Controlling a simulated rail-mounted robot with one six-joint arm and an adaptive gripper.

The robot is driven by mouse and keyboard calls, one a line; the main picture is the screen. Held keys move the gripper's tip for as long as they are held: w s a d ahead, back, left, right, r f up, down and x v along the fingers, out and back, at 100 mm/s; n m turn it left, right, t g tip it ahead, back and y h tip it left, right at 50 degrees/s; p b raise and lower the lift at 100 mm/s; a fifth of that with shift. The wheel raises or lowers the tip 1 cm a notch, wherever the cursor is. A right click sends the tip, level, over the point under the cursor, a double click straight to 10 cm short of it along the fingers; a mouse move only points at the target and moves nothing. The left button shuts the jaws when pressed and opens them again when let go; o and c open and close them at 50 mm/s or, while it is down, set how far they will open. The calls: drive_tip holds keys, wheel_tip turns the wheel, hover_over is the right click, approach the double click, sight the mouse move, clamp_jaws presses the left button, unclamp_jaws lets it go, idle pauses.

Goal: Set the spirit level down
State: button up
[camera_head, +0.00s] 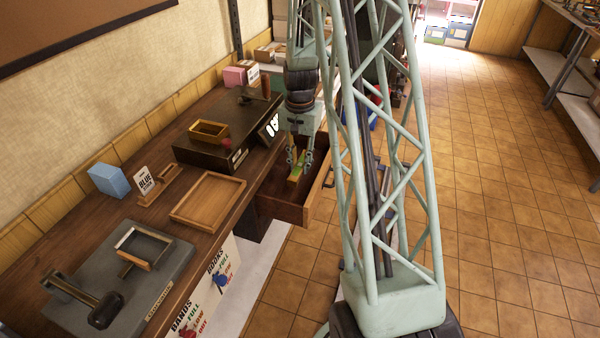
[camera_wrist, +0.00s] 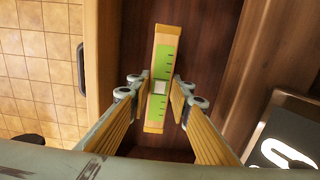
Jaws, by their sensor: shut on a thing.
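The level is over the inside of an open wooden drawer (camera_head: 308,214) below the bench top. I cannot tell whether the level touches the drawer's floor.
The drawer's front wall (camera_wrist: 103,60) stands left of my gripper. A black device with a white sign (camera_wrist: 285,140) is at the right. The bench holds an empty wooden tray (camera_head: 207,199), a blue block (camera_head: 108,180) and a grey press (camera_head: 120,275).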

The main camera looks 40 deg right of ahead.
sight(300, 171)
drive_tip(key=shift+f, duration=0.1)
drive_tip(key=shift+f+b, duration=0.5)
drive_tip(key=shift+f, duration=1.25)
drive_tip(key=shift+f, duration=0.15)
drive_tip(key=o, duration=1)
drive_tip(key=shift+r, duration=0.2)
wheel_tip(300, 171, up, 11)
drive_tip(key=shift+r+p, duration=0.1)
drive_tip(key=shift+p, duration=1.15)
drive_tip(key=shift+r, duration=0.35)
drive_tip(key=shift+a+r, duration=0.1)
